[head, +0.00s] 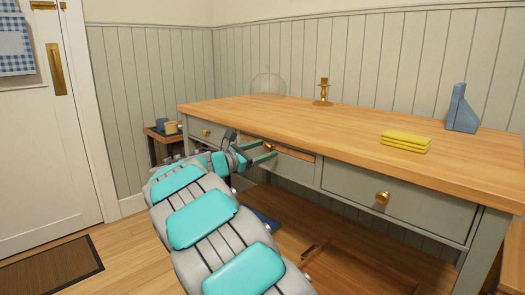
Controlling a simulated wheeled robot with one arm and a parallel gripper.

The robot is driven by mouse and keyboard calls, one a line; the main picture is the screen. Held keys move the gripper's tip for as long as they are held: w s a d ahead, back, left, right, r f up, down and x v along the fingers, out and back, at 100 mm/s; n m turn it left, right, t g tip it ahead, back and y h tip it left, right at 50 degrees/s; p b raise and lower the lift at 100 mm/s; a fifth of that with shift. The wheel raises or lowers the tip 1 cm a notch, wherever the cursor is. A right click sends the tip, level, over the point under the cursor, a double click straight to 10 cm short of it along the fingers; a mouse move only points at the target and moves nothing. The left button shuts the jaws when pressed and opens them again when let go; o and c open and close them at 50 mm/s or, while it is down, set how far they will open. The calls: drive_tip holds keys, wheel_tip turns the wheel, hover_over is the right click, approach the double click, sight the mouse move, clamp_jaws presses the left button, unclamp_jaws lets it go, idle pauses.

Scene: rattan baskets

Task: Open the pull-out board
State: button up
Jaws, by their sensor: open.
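The pull-out board (295,153) shows as a light wooden strip just under the desktop, above the middle of the desk's grey-green front. A small brass knob (269,147) is on or near its front. My gripper (268,152) is open, its teal fingers pointing right toward the knob, which appears between or just behind the fingertips. I cannot tell whether the fingers touch it. The left part of the board is partly hidden by my gripper. The board looks about flush with the desk front.
The wooden desk (330,125) has a right drawer with a brass knob (382,198) and a left drawer (207,132).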

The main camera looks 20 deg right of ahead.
clamp_jaws()
idle(0.6)
idle(0.8)
